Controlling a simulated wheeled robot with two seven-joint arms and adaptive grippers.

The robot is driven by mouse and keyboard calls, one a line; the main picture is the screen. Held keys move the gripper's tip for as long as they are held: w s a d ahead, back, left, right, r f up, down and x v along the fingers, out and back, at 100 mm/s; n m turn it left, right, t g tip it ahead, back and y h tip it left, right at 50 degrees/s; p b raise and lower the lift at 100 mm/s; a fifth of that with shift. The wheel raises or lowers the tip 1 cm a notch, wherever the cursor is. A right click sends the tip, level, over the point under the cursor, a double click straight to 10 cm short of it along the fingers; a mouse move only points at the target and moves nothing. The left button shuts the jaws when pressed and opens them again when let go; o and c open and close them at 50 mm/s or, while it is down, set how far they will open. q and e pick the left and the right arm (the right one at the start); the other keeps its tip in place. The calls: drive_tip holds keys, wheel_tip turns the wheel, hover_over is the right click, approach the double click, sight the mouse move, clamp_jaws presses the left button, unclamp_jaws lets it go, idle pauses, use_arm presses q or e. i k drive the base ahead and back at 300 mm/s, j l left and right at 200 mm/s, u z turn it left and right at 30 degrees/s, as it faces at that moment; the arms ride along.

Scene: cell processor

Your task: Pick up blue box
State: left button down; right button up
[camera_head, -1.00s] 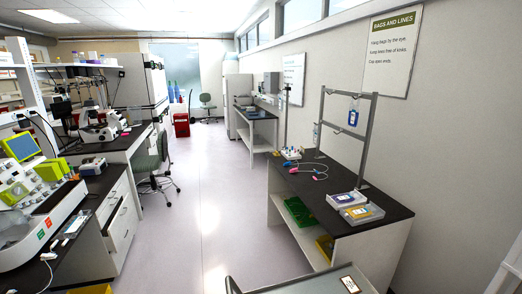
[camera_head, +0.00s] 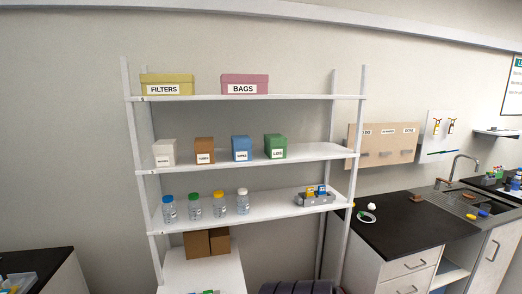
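The blue box (camera_head: 241,148) stands upright on the second shelf from the top of a white rack, with a white label on its front. It sits between a brown box (camera_head: 204,150) on its left and a green box (camera_head: 275,147) on its right, with gaps on both sides. A white box (camera_head: 164,152) stands at the left end of the same row. Neither of my grippers shows in the view.
The white shelf rack (camera_head: 300,153) also holds a yellow box (camera_head: 167,85), a pink box (camera_head: 244,84), several capped bottles (camera_head: 219,204) and a grey tray (camera_head: 314,199). A black counter (camera_head: 415,232) with a sink stands at right. The shelf right of the green box is bare.

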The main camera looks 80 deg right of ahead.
sight(241, 145)
drive_tip(key=z, duration=2.3)
drive_tip(key=i+l, duration=0.2)
drive_tip(key=i+l+u, duration=0.1)
drive_tip(key=i+l, duration=0.15)
drive_tip(key=l, duration=0.15)
